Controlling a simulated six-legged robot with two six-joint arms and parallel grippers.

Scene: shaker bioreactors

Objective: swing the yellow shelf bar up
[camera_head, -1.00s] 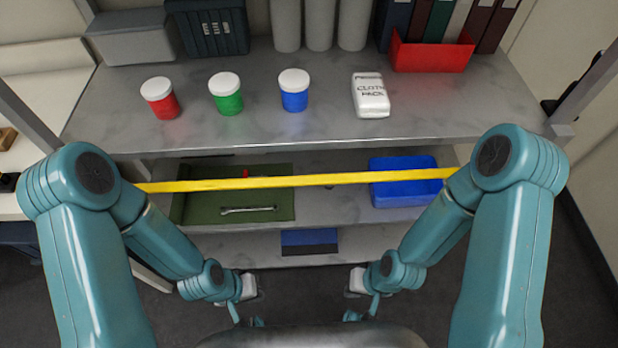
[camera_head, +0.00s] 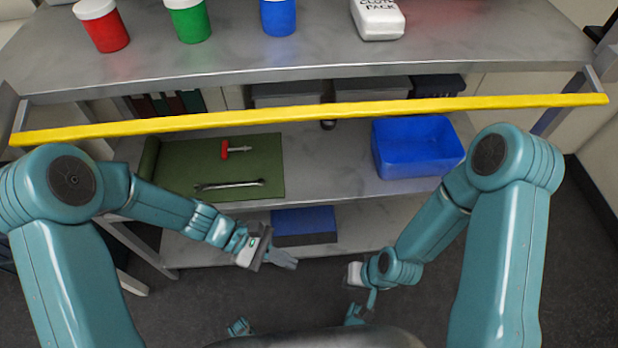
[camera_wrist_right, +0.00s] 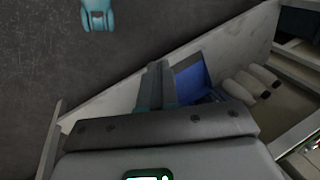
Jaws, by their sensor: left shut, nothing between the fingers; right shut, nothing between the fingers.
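The yellow shelf bar (camera_head: 310,118) runs nearly straight across the front of the shelf unit in the head view, below the top shelf edge and in front of the middle shelf. Its right end sits a little higher in the picture than its left. My left gripper (camera_head: 284,261) is shut and empty, below and apart from the bar, in front of the lower shelf. My right gripper (camera_wrist_right: 155,87) is shut and empty in the right wrist view. In the head view its fingers are mostly hidden by the arm, well below the bar.
The middle shelf holds a green mat (camera_head: 268,178) with a wrench (camera_head: 229,185) and a red-handled tool (camera_head: 238,149), plus a blue bin (camera_head: 412,165). A blue box (camera_head: 304,226) lies on the lower shelf. Lidded jars and a cloth pack (camera_head: 378,18) stand on the top shelf (camera_head: 300,58).

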